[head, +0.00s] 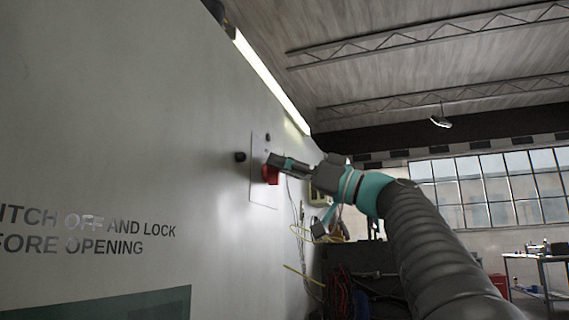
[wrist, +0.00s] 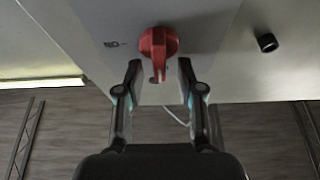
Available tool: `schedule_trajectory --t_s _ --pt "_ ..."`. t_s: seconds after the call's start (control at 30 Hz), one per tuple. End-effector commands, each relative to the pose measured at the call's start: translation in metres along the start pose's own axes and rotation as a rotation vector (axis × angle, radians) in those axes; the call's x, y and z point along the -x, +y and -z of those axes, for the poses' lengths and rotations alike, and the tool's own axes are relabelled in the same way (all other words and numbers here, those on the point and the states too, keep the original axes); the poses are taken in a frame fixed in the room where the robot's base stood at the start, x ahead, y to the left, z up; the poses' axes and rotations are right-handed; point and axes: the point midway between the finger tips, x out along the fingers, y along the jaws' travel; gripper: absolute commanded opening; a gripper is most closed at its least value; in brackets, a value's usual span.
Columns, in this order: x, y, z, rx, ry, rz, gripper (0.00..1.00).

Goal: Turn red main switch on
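The red main switch (head: 270,174) is a red rotary knob on a pale plate (head: 262,195) fixed to the grey cabinet wall. In the wrist view the red switch (wrist: 158,44) is at the upper middle, with its handle pointing towards my gripper. My gripper (wrist: 158,72) is open, its two dark fingers apart, one on each side of the lower end of the handle. I cannot tell whether either finger touches it. In the head view my gripper (head: 274,162) reaches the plate from the right and covers part of the switch.
A black knob (head: 240,157) stands out from the cabinet wall (head: 150,110) left of the plate. In the wrist view a black knob (wrist: 267,42) is right of the switch. Cables (head: 300,230) hang beside the cabinet. A cart (head: 545,285) stands at the far right.

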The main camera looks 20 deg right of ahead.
Motion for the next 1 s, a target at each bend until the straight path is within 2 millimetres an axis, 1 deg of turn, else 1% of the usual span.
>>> schedule_trajectory --t_s 0.2,0.23,0.27,0.3,0.37,0.4,0.77,1.0 --pt "-0.0002 0.0003 -0.0002 0.000 0.000 -0.001 0.38" --pt "-0.0002 0.0002 -0.0002 0.000 0.000 -0.001 0.35" --pt "-0.0001 0.0002 -0.0002 0.000 0.000 -0.001 0.28" --pt "-0.0001 0.0003 -0.0002 0.000 0.000 -0.001 0.17" --pt "-0.0001 0.0003 -0.0002 0.000 0.000 -0.001 0.03" --pt "0.0000 0.0003 -0.0002 0.000 0.000 -0.001 0.00" --pt "0.0001 0.0008 -0.0003 -0.022 0.000 -0.011 0.00" --pt "0.0000 0.0012 0.0003 -0.128 0.001 -0.055 0.00"
